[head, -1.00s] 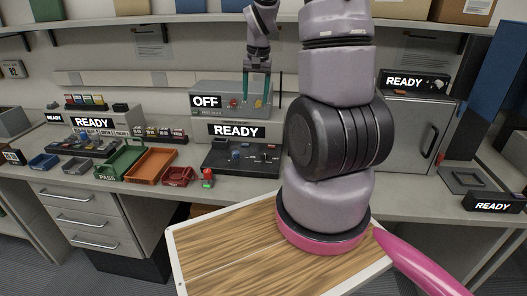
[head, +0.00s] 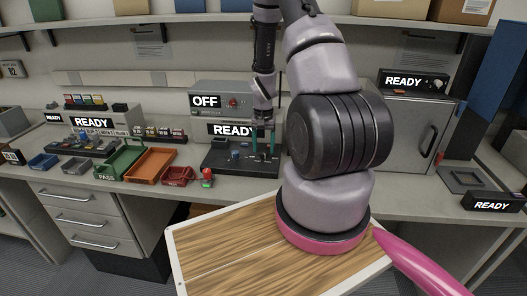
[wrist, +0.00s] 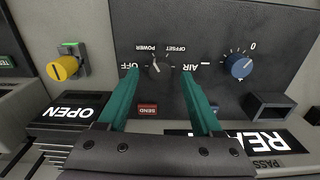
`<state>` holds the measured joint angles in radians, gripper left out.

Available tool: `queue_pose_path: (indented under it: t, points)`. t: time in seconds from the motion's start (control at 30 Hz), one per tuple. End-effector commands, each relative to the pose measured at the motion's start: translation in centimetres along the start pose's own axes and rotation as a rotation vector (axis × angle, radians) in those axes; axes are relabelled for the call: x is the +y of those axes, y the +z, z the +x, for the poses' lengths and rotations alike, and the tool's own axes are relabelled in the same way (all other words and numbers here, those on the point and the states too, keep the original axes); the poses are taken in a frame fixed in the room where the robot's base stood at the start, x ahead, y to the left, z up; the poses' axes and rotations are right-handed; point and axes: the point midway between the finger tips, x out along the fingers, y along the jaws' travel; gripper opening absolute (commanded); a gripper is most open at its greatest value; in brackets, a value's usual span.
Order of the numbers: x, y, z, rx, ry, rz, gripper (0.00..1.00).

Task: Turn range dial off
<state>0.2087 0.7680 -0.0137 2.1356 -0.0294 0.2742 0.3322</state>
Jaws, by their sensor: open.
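My gripper (head: 262,140) is open, with its teal fingers pointing down over the black console (head: 218,165) on the bench. In the wrist view, the fingertips (wrist: 159,74) are apart on either side of a small dark dial (wrist: 158,68) with a white pointer. Upside-down letters OFF and AIR flank this dial, with POWER and OFFSET nearby. A blue dial (wrist: 238,66) with a scale and a 0 mark sits to the right, outside the fingers; it also shows in the head view (head: 235,154). I cannot read the word range on either dial.
In the wrist view, a red SEND button (wrist: 147,109) lies between the fingers, and a yellow knob (wrist: 62,68) is at left. An OFF box (head: 230,88) stands behind the console. Trays, including an orange one (head: 150,165), fill the bench to the left.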

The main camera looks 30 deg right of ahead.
Motion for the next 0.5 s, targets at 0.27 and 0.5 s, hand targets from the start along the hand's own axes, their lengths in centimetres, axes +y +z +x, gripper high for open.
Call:
queue_pose_path:
  t: [0.27,0.5]
  points:
    - [0.0,0.0,2.0,0.000,0.000,0.002,0.67]
    - [0.0,0.0,2.0,0.000,-0.001,0.001,0.63]
